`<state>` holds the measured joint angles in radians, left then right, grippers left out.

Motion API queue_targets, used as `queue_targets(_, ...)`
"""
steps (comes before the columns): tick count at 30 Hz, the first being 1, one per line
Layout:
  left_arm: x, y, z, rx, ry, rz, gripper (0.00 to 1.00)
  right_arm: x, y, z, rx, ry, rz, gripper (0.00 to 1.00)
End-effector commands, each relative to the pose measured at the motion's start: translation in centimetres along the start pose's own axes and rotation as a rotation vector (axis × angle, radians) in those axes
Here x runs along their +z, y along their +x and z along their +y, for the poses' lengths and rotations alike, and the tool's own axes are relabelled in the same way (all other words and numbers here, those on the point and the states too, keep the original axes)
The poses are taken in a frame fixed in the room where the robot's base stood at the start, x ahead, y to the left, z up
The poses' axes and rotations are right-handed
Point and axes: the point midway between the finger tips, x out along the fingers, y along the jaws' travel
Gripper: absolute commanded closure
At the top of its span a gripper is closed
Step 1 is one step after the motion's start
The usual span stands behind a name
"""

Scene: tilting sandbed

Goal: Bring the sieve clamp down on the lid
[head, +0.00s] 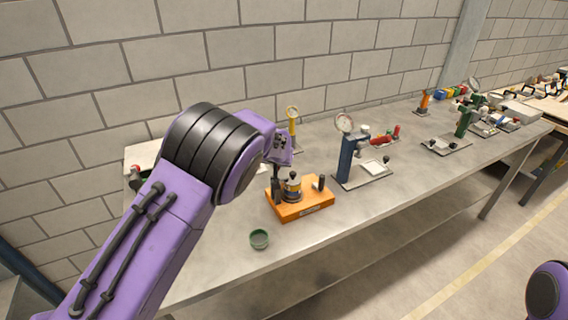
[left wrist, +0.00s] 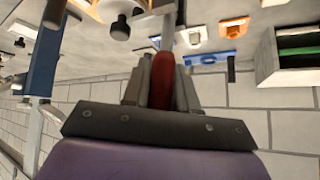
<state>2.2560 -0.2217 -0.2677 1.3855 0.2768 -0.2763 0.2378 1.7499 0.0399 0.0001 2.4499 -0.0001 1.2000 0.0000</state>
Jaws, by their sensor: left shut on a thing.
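The sieve stack (head: 292,190), with grey, yellow and dark bands and a dark knob on its lid, stands upright on an orange base (head: 306,212). A black post rises on each side of it. My left gripper (head: 279,168) is just above and behind the stack's left side, partly hidden by my wrist. In the left wrist view my left gripper (left wrist: 161,95) is shut on a red handle (left wrist: 162,76) on a metal bar, which appears to be the sieve clamp's. The clamp's contact with the lid is hidden. My right gripper is out of view.
A blue stand with a gauge (head: 348,158) is close on the right. A yellow gauge stand (head: 292,124) is behind. More tools stand farther right.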

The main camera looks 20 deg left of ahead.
Motion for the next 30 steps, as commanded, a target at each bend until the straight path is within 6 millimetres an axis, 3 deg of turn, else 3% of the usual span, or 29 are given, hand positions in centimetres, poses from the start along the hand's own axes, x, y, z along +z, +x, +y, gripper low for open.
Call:
queue_targets(9, 0.0, 0.0, -0.1, -0.002, 0.002, -0.001, 1.00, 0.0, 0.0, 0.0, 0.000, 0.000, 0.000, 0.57)
queue_targets(10, 0.0, 0.0, -0.1, -0.002, 0.002, -0.001, 0.66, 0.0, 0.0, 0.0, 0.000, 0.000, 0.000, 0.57)
queue_targets(12, 0.0, 0.0, -0.1, -0.001, 0.002, -0.001, 0.52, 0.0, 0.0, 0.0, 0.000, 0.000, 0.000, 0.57)
queue_targets(23, 0.1, -0.7, 0.0, -0.001, 0.000, 0.001, 0.52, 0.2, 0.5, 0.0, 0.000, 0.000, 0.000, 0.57)
queue_targets(30, 0.2, -6.0, 0.0, 0.000, 0.001, 0.005, 0.52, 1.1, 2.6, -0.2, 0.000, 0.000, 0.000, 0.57)
